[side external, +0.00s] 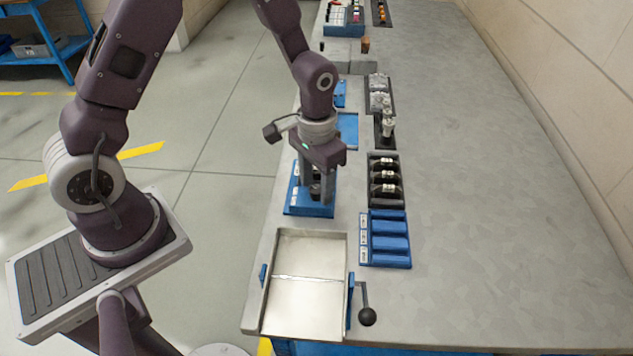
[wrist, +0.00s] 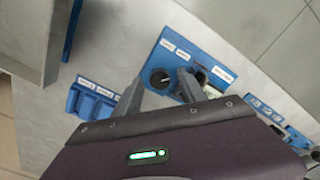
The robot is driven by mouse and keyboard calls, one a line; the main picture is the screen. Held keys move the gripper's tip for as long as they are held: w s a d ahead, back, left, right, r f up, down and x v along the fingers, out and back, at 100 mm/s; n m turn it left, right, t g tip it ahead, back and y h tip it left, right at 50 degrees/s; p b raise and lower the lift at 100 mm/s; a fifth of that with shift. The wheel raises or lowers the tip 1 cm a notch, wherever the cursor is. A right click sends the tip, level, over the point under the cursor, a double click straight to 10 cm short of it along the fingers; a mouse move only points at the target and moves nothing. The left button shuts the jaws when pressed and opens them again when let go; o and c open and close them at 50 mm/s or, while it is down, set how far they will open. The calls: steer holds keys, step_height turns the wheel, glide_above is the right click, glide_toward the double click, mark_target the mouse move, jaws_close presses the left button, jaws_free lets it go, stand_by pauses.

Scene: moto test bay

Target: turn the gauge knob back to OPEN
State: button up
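The gauge knob (wrist: 160,78) is a round black dial with a light mark on a blue panel (wrist: 150,58). Small white labels sit on the panel, too small to read. In the wrist view my gripper (wrist: 160,80) has its two grey fingers apart, one on each side of the knob, with a visible gap. Whether a finger touches it I cannot tell. In the side view my gripper (side external: 316,185) points down over the blue panel (side external: 294,207) near the bench's left edge, and its fingers largely hide the knob.
A metal tray (side external: 308,238) with a black-knobbed lever (side external: 367,316) stands in front. A blue slotted rack (side external: 387,262) and a black rack of dark cylinders (side external: 370,200) stand right of the panel. Grey fittings (side external: 380,100) stand behind. The bench's right side is clear.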

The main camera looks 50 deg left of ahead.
mark_target(316, 189)
step_height(316, 189, up, 7)
steer(key=shift+r, duration=0.1)
stand_by(0.3)
steer(key=s+r+t, duration=0.2)
steer(key=s+r, duration=0.2)
steer(key=r, duration=0.5)
steer(key=s+r+t, duration=0.1)
steer(key=s+r, duration=0.3)
steer(key=s, duration=0.3)
steer(key=s+a+r+t, duration=0.1)
steer(key=s+r+t, duration=0.1)
steer(key=s+r, duration=0.2)
steer(key=s, duration=0.3)
steer(key=shift+s+a+r+t, duration=0.15)
steer(key=shift+s+t, duration=0.15)
steer(key=shift+s, duration=0.1)
